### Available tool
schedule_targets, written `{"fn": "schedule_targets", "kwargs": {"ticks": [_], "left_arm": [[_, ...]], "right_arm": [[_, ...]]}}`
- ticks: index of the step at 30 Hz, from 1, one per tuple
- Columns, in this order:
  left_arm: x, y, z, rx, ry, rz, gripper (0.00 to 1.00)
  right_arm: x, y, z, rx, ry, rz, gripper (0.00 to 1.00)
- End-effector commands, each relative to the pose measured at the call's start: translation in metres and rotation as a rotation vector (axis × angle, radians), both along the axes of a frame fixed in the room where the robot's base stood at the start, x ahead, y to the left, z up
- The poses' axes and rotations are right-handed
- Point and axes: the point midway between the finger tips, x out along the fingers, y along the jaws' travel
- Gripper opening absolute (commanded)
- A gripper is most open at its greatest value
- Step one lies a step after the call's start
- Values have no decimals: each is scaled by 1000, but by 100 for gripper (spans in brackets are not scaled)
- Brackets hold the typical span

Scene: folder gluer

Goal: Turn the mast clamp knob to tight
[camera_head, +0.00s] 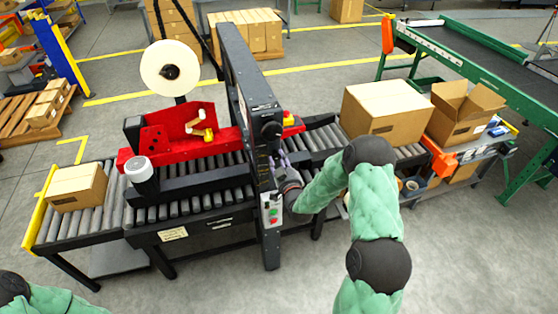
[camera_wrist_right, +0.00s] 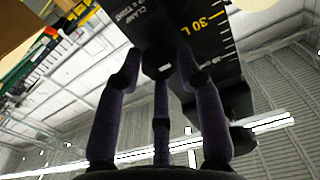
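The mast (camera_head: 250,90) is the tall dark upright of the taping machine. In the right wrist view its dark face (camera_wrist_right: 205,30) carries a yellow and white scale marked 30 and a partly readable white "CLAMP" label. The clamp knob (camera_wrist_right: 158,63) is a small dark shape below the label. My right gripper (camera_head: 282,164) is at the mast's right side. In the right wrist view its purple fingers (camera_wrist_right: 159,65) are spread on either side of the knob, with a third finger below; contact is unclear. My left gripper is out of view; only its arm shows at bottom left.
The red tape head (camera_head: 180,135) with a white tape roll (camera_head: 170,68) sits left of the mast. A closed carton (camera_head: 77,186) lies on the left rollers. A larger carton (camera_head: 385,110) and an open one (camera_head: 462,112) stand to the right. A button panel (camera_head: 271,210) is low on the mast.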

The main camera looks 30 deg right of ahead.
Motion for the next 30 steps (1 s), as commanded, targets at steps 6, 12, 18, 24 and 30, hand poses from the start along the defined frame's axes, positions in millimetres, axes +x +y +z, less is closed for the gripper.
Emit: {"fn": "schedule_targets", "kwargs": {"ticks": [6,12,18,24,30], "left_arm": [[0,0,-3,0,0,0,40],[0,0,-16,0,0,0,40],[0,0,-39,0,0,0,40],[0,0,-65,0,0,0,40],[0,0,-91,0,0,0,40]], "right_arm": [[1,0,3,12,-13,1,4],[2,-1,3,84,-36,1,4],[2,-2,3,227,-74,2,4],[2,-4,4,410,-122,1,4],[2,-5,5,593,-168,3,4]]}}
